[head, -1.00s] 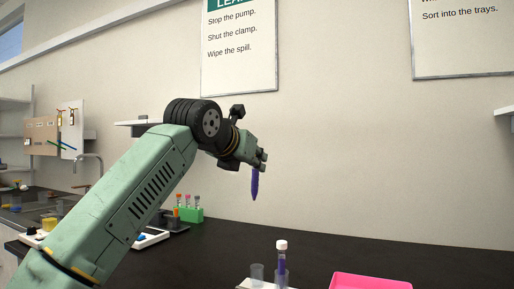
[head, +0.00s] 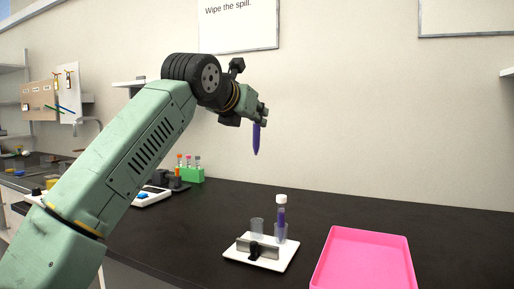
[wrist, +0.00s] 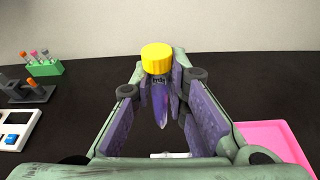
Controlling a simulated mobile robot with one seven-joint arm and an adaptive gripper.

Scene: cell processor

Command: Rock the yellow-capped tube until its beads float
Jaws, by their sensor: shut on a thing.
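The yellow-capped tube (wrist: 157,58) is held in my gripper (wrist: 160,95), with its yellow cap above the fingers in the wrist view. In the head view its purple lower end (head: 256,139) hangs nearly upright below my gripper (head: 263,117), well above the bench. My gripper is shut on the tube. The tube looks purple throughout, and I cannot make out separate beads in it.
A white-capped purple tube (head: 281,213) stands in a holder on a white base (head: 237,255). A pink tray (head: 362,250) is at the right. A green rack (head: 190,175) with several capped tubes is behind at the left. The black bench between is clear.

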